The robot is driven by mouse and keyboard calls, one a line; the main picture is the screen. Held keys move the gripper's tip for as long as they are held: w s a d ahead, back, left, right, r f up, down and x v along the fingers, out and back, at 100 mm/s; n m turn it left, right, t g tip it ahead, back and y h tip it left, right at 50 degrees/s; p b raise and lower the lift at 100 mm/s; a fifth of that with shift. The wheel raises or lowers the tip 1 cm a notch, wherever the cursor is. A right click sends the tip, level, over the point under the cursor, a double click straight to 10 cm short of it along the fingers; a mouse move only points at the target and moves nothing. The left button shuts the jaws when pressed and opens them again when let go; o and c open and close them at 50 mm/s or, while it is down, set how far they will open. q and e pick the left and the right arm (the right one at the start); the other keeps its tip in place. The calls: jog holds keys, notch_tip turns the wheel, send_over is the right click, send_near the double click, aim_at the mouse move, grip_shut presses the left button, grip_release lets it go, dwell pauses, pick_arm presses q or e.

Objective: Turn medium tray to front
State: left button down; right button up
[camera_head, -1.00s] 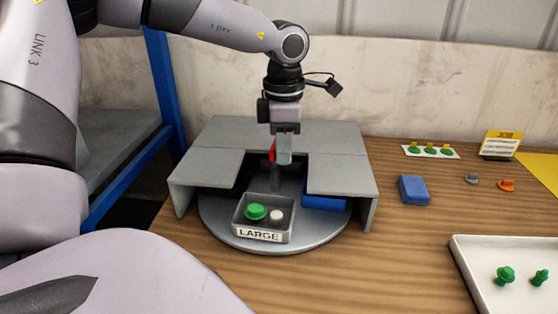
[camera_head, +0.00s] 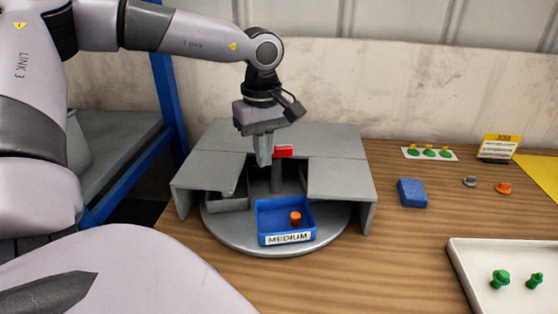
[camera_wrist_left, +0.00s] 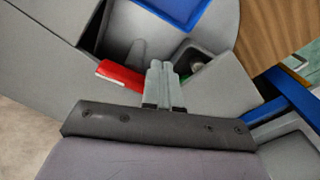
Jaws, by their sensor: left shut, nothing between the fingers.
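The blue medium tray (camera_head: 262,222), labelled MEDIUM, sits at the front of the round grey turntable (camera_head: 225,229) with an orange part (camera_head: 295,217) in it. A blue tray edge (camera_wrist_left: 185,12) shows in the left wrist view. The grey tray (camera_head: 228,204) is to its left, partly under the grey cover. A red handle (camera_head: 283,152) tops the grey centre post (camera_head: 277,176). My left gripper (camera_head: 264,162) is shut and empty beside the red handle, on its left. In the left wrist view the closed fingers (camera_wrist_left: 160,68) are close to the red handle (camera_wrist_left: 120,73); contact is unclear.
Grey cover panels (camera_head: 340,176) flank the opening. A blue block (camera_head: 412,193), small grey and orange parts, and a card with green pieces (camera_head: 427,152) lie to the right. A white tray (camera_head: 470,246) holds green parts. The wood near the turntable's front is clear.

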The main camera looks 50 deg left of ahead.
pick_arm(q)
notch_tip(320, 180, up, 6)
jog(key=m+p, duration=0.1)
jog(key=p, duration=0.3)
jog(key=shift+s+m, duration=0.3)
jog(key=shift+m, duration=0.1)
dwell(0.3)
